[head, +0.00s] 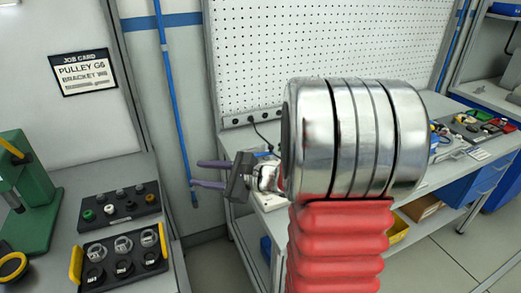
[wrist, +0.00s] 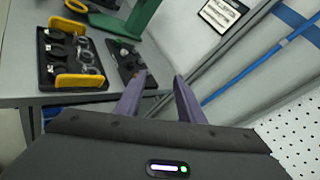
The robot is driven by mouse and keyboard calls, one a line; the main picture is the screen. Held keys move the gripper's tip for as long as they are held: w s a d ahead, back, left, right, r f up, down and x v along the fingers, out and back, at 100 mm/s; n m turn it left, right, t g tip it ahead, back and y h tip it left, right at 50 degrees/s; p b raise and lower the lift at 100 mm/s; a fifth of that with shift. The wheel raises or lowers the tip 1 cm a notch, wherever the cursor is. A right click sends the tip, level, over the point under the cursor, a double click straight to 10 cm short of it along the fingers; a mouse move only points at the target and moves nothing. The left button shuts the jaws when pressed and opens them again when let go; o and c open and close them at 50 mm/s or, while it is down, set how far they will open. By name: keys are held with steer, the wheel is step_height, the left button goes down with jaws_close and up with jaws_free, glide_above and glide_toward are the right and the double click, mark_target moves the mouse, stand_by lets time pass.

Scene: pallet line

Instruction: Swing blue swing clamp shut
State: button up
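I cannot make out a blue swing clamp for certain in either view. A small blue item (head: 434,148) shows on the right workbench, partly hidden behind my arm, too small to identify. My gripper (head: 197,174) is left of my arm in the head view, in the air in front of the wall and the pegboard bench's left end. Its two purple fingers are apart with nothing between them. The wrist view also shows the gripper (wrist: 160,78) open and empty, pointing toward the left bench.
The left bench holds a green press (head: 36,205), a black tray of knobs (head: 96,222) and a black tray with yellow handles (head: 98,275). A coloured-parts tray (head: 470,130) lies on the right workbench (head: 445,180). A blue pole (head: 172,95) stands against the wall.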

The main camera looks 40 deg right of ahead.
steer(key=s+a+n+g, duration=0.9)
steer(key=s+a+n, duration=0.4)
steer(key=a, duration=0.4)
steer(key=s+d+r+n+h, duration=0.1)
steer(key=s+d+n+h, duration=0.1)
steer(key=s+n+h, duration=0.2)
steer(key=s+d+r+n+t+h, duration=0.1)
steer(key=s+d+r+n+h, duration=0.1)
steer(key=s+n, duration=0.4)
steer(key=shift+d+n+h, duration=0.25)
steer(key=shift+n+h, duration=0.55)
steer(key=shift+h, duration=0.1)
steer(key=shift+s, duration=0.15)
steer(key=shift+c, duration=0.5)
